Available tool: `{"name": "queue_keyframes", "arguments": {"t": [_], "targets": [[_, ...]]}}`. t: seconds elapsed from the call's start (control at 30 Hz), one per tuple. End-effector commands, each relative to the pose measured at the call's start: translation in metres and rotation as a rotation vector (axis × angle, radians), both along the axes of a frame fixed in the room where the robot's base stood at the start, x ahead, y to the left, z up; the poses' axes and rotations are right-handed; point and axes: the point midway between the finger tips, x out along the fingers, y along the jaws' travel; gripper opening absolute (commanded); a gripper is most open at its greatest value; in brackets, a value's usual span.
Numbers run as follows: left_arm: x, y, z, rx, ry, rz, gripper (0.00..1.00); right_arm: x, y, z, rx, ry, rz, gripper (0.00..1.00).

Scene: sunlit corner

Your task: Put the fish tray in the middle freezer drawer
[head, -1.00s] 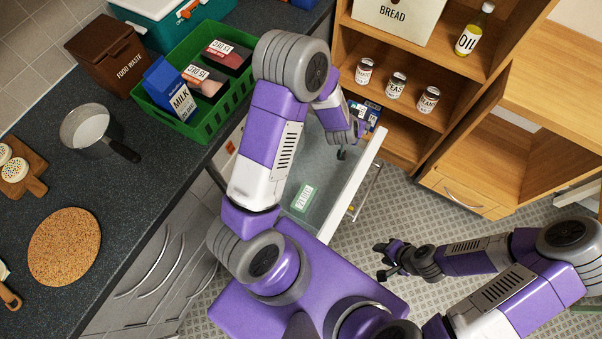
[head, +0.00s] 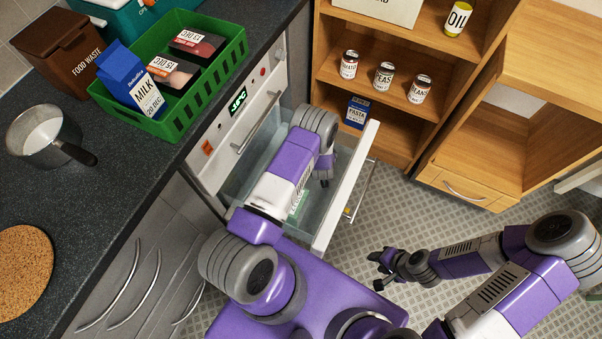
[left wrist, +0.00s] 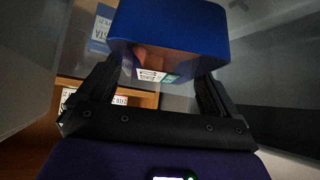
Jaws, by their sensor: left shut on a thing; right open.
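The middle freezer drawer (head: 345,190) is pulled out below a shut upper drawer, and its inside is pale and clear-walled. My left arm reaches down into it. My left gripper (head: 325,183) shows only in part in the head view. In the left wrist view it is shut on a blue tray with pinkish-brown contents and a white and teal label, which looks like the fish tray (left wrist: 170,22). The head view hides this tray behind my arm. My right gripper (head: 383,270) is open and empty over the tiled floor, right of the drawer.
A green pack (head: 297,205) lies in the drawer. The green crate (head: 190,120) on the counter holds a milk carton (head: 130,80) and two meat trays. A wooden shelf (head: 385,140) with cans and a pasta box (head: 357,113) stands beyond the drawer. The floor right of it is clear.

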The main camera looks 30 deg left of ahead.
Motion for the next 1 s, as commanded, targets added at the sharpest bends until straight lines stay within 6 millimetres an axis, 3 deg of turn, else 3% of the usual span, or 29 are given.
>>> {"name": "queue_keyframes", "arguments": {"t": [0.03,0.13,0.43,0.6,1.0], "targets": [[0.0,0.0,-0.015,0.0,0.0,0.0,0.46,0.0,0.0,-0.008,0.0,0.0,0.0,0.4],[0.0,0.0,-0.033,0.0,0.0,0.0,0.46,0.0,0.0,-0.015,0.0,0.0,0.0,0.4],[0.0,-0.001,-0.058,0.0,-0.001,-0.001,0.46,0.0,0.0,-0.025,0.0,0.0,0.0,0.4],[0.0,0.0,-0.083,0.0,0.0,-0.001,0.46,0.0,0.0,-0.037,0.0,0.0,0.0,0.4],[0.0,0.0,-0.088,0.001,-0.001,-0.002,0.46,0.0,0.0,-0.036,0.0,0.0,0.0,0.4]]}}
